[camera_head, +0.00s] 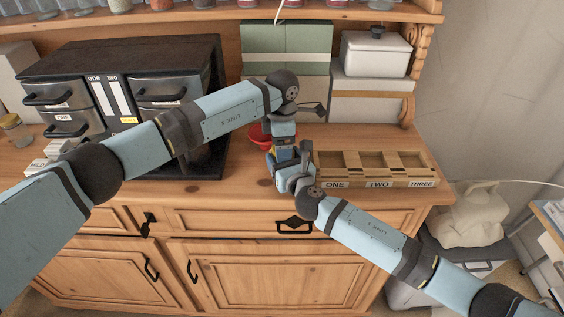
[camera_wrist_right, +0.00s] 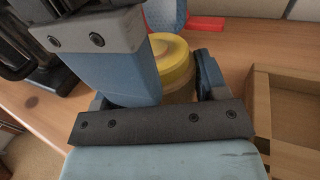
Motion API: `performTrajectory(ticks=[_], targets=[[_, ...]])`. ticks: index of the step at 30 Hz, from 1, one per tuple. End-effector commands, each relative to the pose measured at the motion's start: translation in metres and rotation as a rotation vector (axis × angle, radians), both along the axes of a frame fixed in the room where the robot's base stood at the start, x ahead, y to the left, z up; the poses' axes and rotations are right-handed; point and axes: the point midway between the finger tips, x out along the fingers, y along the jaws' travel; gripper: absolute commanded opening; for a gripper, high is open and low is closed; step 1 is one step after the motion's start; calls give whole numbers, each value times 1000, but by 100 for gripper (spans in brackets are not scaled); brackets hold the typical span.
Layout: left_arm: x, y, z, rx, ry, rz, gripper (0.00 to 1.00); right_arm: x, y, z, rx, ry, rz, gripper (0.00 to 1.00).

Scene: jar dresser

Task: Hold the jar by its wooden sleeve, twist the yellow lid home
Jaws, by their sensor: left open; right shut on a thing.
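The yellow lid (camera_wrist_right: 172,62) sits on top of the jar in the right wrist view. A pale tan part of the jar (camera_wrist_right: 181,96) shows just below it; I cannot tell if the lid is fully seated. My right gripper (camera_head: 284,172) is shut on the jar, with its dark finger along the jar's right side in the wrist view. My left gripper (camera_head: 284,152) points down from above and is open. In the head view my grippers hide most of the jar.
A wooden tray (camera_head: 375,184) marked ONE, TWO, THREE lies just right of the grippers. A black drawer unit (camera_head: 60,75) stands left. Green boxes (camera_head: 285,42) and a white lidded container (camera_head: 376,53) stand at the back.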

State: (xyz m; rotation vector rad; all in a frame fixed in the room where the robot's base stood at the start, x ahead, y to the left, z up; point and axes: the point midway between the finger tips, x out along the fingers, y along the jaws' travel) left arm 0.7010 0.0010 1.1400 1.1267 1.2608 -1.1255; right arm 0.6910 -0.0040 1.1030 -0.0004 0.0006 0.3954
Motion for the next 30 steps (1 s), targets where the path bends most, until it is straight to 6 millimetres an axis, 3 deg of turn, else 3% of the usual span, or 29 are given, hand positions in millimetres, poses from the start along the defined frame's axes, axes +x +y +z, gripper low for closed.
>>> performTrajectory(ticks=[12,22,30], targets=[[0,-1,43,-1,-2,-2,79,0,0,-1,0,1,0,0],[0,-1,46,-1,0,6,77,0,0,-1,0,1,0,0],[0,-1,75,-3,-1,232,77,0,0,-1,0,1,0,0]])
